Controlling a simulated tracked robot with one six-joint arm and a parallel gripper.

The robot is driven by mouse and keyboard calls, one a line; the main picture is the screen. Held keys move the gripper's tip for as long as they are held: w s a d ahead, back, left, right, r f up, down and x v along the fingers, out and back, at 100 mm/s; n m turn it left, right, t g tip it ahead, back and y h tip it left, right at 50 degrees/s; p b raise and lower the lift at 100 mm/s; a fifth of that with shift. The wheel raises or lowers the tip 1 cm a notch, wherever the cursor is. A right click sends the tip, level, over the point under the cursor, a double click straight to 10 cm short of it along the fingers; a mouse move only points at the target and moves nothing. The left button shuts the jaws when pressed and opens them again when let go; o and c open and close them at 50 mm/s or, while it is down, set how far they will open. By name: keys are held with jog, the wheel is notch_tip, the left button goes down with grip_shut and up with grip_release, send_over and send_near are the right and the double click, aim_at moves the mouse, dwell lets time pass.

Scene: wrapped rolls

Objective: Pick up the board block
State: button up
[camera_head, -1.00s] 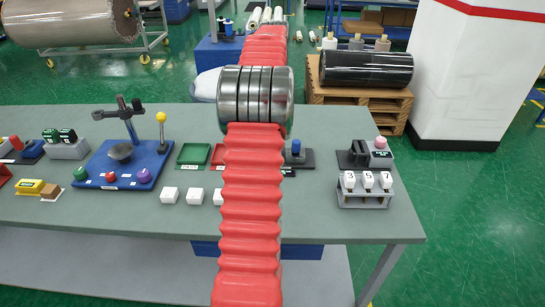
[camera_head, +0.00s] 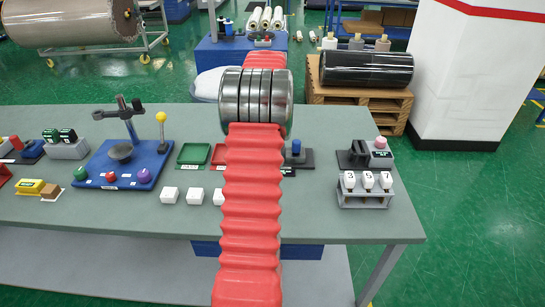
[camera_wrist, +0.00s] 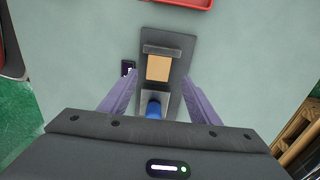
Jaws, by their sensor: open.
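A tan, board-coloured block (camera_wrist: 158,68) lies on a dark grey holder plate (camera_wrist: 168,40) in the wrist view. A raised bar stands at its far side, and a blue knob (camera_wrist: 153,109) is at its near side. My gripper (camera_wrist: 161,82) is open, with its two purple-grey fingers spread on either side of the plate and nothing between them gripped. The head view shows the blue knob (camera_head: 296,147) and part of the plate; my red arm hides the tan block there. A brown block (camera_head: 51,191) also sits beside a yellow one at the left.
A red tray (camera_head: 219,153) and green tray (camera_head: 193,153) stand left of the holder. White cubes (camera_head: 169,194) line the front. A blue stand (camera_head: 125,165) is at left, a grey rack (camera_head: 363,198) at right. The table (camera_head: 330,130) is clear around the holder's right side.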

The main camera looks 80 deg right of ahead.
jog(key=shift+f, duration=0.1)
jog(key=shift+w+a+f, duration=0.1)
jog(key=shift+f, duration=1.2)
jog(key=shift+w+a+f, duration=0.1)
jog(key=shift+f, duration=1.15)
jog(key=c, duration=1.2)
jog(key=shift+r, duration=0.1)
jog(key=shift+c, duration=0.2)
notch_tip(320, 180, up, 10)
